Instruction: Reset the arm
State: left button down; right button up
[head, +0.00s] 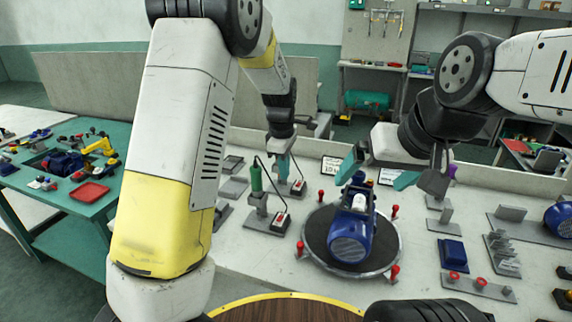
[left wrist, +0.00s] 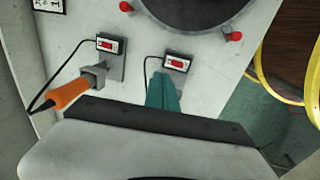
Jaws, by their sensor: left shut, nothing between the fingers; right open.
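My left arm comes in large from the left in the head view, and its white and yellow link covers much of the picture.
The pump rests on a round turntable (head: 312,256) with red knobs around it. Switch boxes (head: 282,219) stand beside the tool stands. Metal fixtures (head: 502,250) and a blue block (head: 452,252) occupy the bench's right. A teal table (head: 50,205) with parts stands at the left.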

pick_arm(q)
jog(key=s+a+r+m+t+h, duration=0.2)
jog(key=s+a+r+m, duration=0.45)
jog(key=s+r, duration=0.5)
jog(key=s+a+r+m+t, duration=0.1)
jog(key=s+m, duration=0.3)
jog(key=s, duration=0.4)
jog(key=s+a+r+m+t, duration=0.1)
jog(key=s+a+r+m, duration=0.2)
jog(key=s, duration=0.5)
jog(key=shift+a+r+m+t, duration=0.15)
jog(key=shift+a+m+t, duration=0.15)
jog(key=shift+a+m, duration=0.4)
